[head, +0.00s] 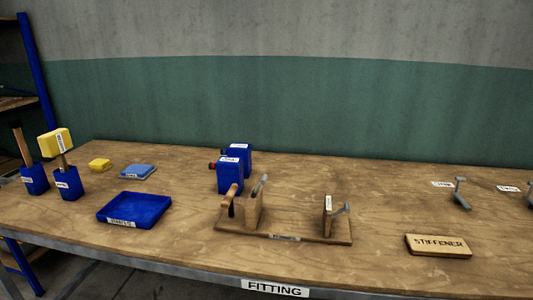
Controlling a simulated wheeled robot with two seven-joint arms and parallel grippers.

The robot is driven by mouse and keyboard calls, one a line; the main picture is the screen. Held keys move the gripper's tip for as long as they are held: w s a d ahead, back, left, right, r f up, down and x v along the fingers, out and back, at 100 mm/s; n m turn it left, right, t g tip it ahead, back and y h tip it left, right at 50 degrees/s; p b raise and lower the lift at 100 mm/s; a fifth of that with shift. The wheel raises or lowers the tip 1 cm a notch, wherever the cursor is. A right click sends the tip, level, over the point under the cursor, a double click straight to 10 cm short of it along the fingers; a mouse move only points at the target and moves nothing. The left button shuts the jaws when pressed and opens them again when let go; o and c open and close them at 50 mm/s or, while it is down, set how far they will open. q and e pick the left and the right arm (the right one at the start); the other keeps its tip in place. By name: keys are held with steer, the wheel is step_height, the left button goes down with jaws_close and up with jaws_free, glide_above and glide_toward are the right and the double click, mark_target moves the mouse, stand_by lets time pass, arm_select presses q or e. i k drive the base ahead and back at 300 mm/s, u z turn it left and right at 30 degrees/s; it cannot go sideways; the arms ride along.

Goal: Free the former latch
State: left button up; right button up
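A wooden fixture (310,232) with a flat base and two uprights stands at the front middle of the bench, and is probably the former. A small label on its base front is too small to read. The left upright (253,212) has a wooden-handled part (229,197) on its left and a grey metal lever (260,186) leaning up to the right at its top. The right upright (327,216) carries a white label and a grey metal piece (342,209) on its right side. Which metal part is the latch, and whether it is fastened, I cannot tell. Neither gripper is in view.
Two blue boxes (228,174) stand behind the fixture. A STIFFENER block (438,246) and grey clamp-like part (461,194) are right. Bench (390,190) between is clear.

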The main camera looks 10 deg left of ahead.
mark_target(262, 182)
steer(key=u, duration=0.15)
steer(key=i, duration=0.85)
steer(key=z, duration=0.1)
